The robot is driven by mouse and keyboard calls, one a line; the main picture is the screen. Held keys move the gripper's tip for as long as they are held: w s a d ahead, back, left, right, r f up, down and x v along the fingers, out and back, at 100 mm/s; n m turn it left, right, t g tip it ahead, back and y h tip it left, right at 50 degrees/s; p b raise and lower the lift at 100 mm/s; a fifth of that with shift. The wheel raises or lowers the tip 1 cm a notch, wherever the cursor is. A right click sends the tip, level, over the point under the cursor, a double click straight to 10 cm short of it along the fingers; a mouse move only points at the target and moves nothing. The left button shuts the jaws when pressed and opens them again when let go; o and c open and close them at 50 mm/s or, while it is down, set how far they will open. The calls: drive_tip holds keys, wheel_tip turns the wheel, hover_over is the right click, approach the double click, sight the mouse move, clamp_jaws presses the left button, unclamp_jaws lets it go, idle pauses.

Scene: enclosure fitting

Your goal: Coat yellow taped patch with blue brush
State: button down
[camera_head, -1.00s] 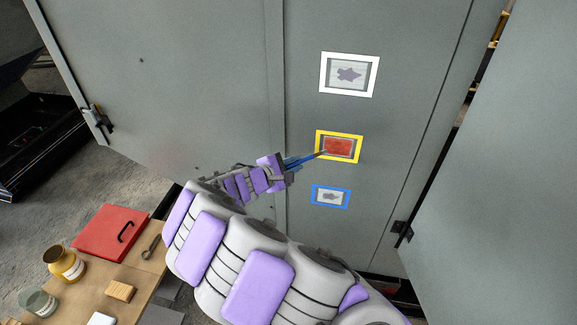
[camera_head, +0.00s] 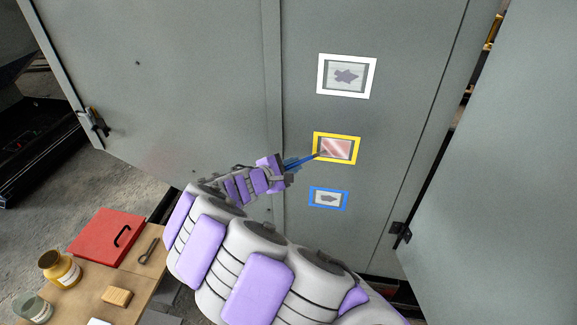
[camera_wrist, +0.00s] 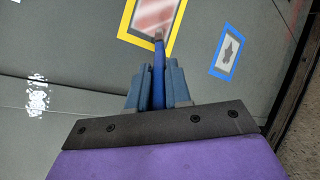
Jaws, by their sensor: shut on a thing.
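The yellow taped patch (camera_head: 345,150) is the middle one of three taped frames on the grey cabinet door. Inside its yellow border it looks pale pink with whitish diagonal streaks. It also shows at the top of the wrist view (camera_wrist: 151,12). My gripper (camera_head: 287,165) is shut on the blue brush (camera_wrist: 158,72), just left of the patch. The brush points out from between the fingers (camera_wrist: 157,88). Its tip lies over the patch's lower left edge in the head view; whether it touches the surface I cannot tell.
A white taped patch (camera_head: 346,76) sits above and a blue taped patch (camera_head: 328,198) below. A wooden table (camera_head: 80,298) at lower left holds a red case (camera_head: 105,237), a yellow jar (camera_head: 60,268), a glass jar (camera_head: 33,308) and a small wooden block (camera_head: 117,297).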

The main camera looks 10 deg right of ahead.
drive_tip(key=shift+s, duration=0.15)
drive_tip(key=shift+s+d, duration=0.15)
drive_tip(key=shift+d, duration=0.1)
drive_tip(key=shift+s+d+b, duration=1.05)
drive_tip(key=shift+d+b, duration=0.5)
drive_tip(key=shift+d, duration=2.4)
drive_tip(key=shift+w+a+p, duration=0.5)
drive_tip(key=shift+w+a, duration=0.05)
drive_tip(key=shift+a, duration=1.1)
drive_tip(key=shift+w+a+p, duration=0.5)
drive_tip(key=shift+a+p, duration=0.05)
drive_tip(key=shift+a, duration=1.15)
drive_tip(key=shift+w+a+p, duration=0.5)
drive_tip(key=shift+w+a, duration=0.05)
drive_tip(key=shift+a, duration=1.1)
drive_tip(key=shift+d, duration=0.1)
